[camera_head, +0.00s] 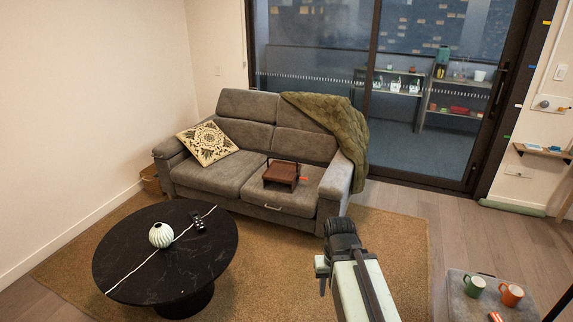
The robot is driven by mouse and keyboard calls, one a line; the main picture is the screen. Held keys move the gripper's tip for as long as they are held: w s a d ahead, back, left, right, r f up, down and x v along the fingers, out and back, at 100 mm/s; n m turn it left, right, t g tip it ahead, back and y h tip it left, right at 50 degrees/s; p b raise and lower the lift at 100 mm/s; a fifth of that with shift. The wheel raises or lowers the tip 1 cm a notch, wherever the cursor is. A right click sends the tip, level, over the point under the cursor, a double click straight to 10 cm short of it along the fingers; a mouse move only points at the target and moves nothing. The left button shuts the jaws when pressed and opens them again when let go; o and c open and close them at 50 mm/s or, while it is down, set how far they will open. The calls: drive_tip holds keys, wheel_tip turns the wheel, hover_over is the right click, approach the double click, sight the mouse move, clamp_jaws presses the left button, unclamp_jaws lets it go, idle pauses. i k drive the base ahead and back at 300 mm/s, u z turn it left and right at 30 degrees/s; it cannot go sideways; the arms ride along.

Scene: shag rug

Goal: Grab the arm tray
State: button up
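A brown wooden tray-like piece (282,173), which looks like the arm tray, sits on the right seat of the grey sofa (224,178), left of the right armrest. A small red or orange item shows at its right edge. My arm reaches up from the bottom of the view, and its dark far end, where my gripper (342,234) seems to be, is in front of and below the sofa's right armrest. It is well apart from the tray. The fingers cannot be made out, so I cannot tell whether it is open or shut.
A grey stand (465,307) with mugs is at lower right. Rug and wood floor right of the sofa are clear.

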sight(278, 171)
drive_tip(key=u, duration=0.05)
drive_tip(key=i, duration=2.85)
drive_tip(key=u, duration=1.05)
drive_tip(key=i, duration=0.95)
